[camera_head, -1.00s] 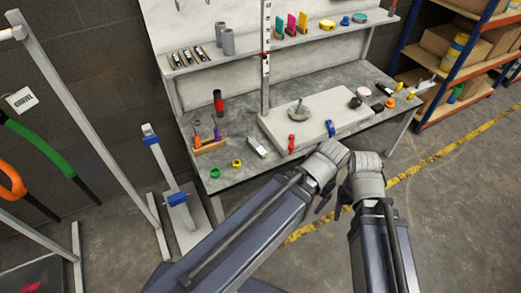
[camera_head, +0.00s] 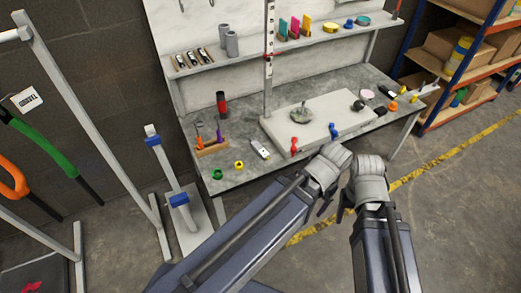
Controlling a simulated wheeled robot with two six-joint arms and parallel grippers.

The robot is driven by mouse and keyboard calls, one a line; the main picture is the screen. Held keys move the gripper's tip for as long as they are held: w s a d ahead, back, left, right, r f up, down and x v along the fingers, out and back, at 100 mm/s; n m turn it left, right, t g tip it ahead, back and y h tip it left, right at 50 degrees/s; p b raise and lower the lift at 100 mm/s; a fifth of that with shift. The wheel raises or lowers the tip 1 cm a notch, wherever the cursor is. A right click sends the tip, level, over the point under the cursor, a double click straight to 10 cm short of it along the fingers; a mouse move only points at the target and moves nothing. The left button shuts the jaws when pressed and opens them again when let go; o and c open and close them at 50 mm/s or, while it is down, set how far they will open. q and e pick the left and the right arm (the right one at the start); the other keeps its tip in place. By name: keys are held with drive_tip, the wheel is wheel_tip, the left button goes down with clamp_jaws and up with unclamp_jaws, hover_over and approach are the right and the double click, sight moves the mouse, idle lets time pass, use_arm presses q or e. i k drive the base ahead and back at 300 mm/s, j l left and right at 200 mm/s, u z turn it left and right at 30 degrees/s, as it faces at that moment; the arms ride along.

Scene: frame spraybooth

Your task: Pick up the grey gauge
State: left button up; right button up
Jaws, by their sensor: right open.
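A small light-grey device with a dark face (camera_head: 260,149) lies near the front edge of the grey bench (camera_head: 240,178). It may be the grey gauge, but it is too small to tell for sure. A round grey piece with a short upright stem (camera_head: 301,116) sits on the pale slab (camera_head: 345,108). My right gripper (camera_head: 343,211) is open and empty in front of the bench, over the floor. My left gripper (camera_head: 326,203) is beside it, mostly hidden by its wrist; its jaws cannot be made out. Both are apart from the bench things.
A tall scaled post (camera_head: 268,60) stands behind the slab. Red (camera_head: 294,145) and blue (camera_head: 333,131) clamps sit on the slab's front edge. A wooden holder (camera_head: 212,147) and green (camera_head: 217,174) and yellow rings are at left. A shelf rack (camera_head: 455,75) stands at right.

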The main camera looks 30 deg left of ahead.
sight(256, 147)
drive_tip(key=i+j+u, duration=0.1)
drive_tip(key=i+u, duration=0.2)
drive_tip(key=i, duration=0.2)
drive_tip(key=i+u, duration=0.3)
drive_tip(key=i, duration=0.15)
